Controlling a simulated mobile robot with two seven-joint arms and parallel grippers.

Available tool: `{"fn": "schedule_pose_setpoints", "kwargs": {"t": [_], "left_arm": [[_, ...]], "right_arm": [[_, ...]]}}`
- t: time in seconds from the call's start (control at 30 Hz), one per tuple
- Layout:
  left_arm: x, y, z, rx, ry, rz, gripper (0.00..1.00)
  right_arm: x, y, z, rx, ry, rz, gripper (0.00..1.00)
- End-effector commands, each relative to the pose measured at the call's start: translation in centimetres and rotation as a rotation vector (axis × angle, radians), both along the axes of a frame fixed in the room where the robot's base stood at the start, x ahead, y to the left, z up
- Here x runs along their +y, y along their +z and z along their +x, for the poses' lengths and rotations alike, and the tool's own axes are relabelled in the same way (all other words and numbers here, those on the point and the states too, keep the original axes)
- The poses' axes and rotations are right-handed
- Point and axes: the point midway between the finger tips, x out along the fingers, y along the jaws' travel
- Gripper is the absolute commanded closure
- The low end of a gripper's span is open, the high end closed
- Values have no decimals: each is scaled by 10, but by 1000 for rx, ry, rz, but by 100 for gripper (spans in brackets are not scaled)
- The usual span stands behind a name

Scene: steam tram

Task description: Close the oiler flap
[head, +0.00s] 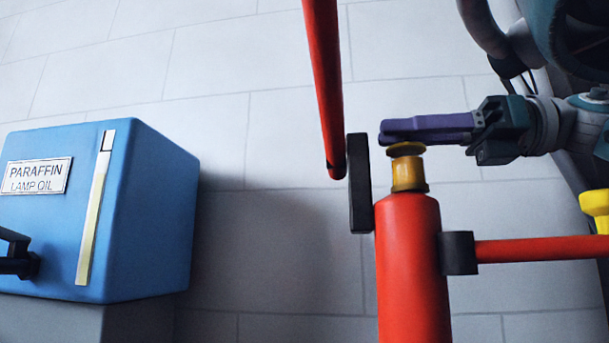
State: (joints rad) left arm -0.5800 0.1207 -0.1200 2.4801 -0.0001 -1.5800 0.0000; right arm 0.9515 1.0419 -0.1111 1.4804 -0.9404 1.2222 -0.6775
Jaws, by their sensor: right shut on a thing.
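The oiler (412,260) is an upright red cylinder with a brass neck (408,175) on top. Its brass oiler flap (406,149) sits over the mouth of the neck, close to level and slightly tilted, with a narrow dark gap seeming to show beneath it. My right gripper (388,131) comes in from the right with purple fingers held level at the top of the flap. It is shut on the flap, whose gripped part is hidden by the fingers. My left gripper is not in view.
A red bar (325,80) hangs down left of the oiler, beside a black block (359,183). A red horizontal pipe (535,249) joins the oiler through a black collar (458,253). A blue paraffin tank (140,215) stands at left. A yellow part (596,203) is at the right edge.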

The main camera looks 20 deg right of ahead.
Motion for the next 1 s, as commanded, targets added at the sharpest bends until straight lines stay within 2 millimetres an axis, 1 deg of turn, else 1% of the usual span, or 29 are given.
{"fn": "schedule_pose_setpoints", "kwargs": {"t": [0.57,0.6,0.8,0.83,1.0], "left_arm": [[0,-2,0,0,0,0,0],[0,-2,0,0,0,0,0],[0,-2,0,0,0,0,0],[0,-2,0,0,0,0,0],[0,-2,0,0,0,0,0]], "right_arm": [[0,-1,0,-25,0,-17,100],[0,-1,0,-25,0,-17,71],[0,-1,-1,-24,0,-16,49],[0,-1,-1,-25,0,-15,47],[0,-1,-1,-25,0,-15,47]]}}
